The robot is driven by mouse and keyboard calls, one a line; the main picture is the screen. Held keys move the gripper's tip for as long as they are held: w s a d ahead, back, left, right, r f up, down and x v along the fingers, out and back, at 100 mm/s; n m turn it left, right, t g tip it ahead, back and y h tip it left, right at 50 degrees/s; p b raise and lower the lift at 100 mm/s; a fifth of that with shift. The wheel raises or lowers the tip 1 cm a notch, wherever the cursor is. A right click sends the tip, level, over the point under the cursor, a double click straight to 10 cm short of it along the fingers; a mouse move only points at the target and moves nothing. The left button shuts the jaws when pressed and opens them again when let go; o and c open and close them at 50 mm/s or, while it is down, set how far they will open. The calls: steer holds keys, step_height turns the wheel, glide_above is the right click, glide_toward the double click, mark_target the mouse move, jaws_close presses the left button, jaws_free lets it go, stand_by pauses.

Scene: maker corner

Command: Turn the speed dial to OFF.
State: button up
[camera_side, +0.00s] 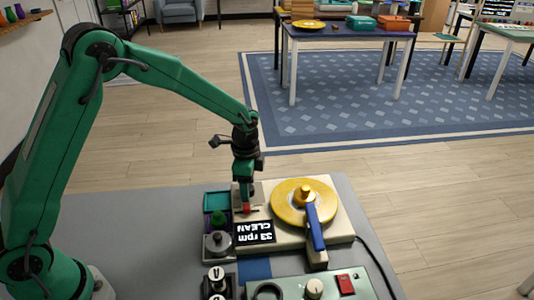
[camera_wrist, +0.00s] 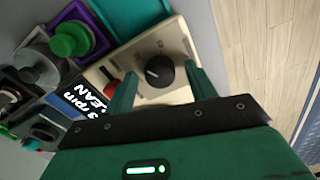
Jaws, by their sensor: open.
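The speed dial (camera_wrist: 160,71) is a round black knob on the cream record-machine panel (camera_wrist: 145,48). In the wrist view it lies between the two green fingers of my gripper (camera_wrist: 159,80). A pale mark shows on the knob's left part; I cannot read any OFF marking around it. The fingers stand apart on either side of the knob; I cannot tell whether they touch it. In the side view my gripper (camera_side: 246,199) points down over the machine's left end and hides the dial. A yellow disc (camera_side: 289,212) and a blue arm (camera_side: 315,228) are on the machine.
A small red part (camera_wrist: 112,88) sits close beside the left finger. A pale green control box (camera_side: 310,287) is nearer the camera.

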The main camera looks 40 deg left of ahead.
steer(key=c, duration=1)
steer(key=shift+n, duration=0.5)
steer(key=n, duration=1.1)
steer(key=shift+r, duration=0.1)
steer(key=o, duration=1)
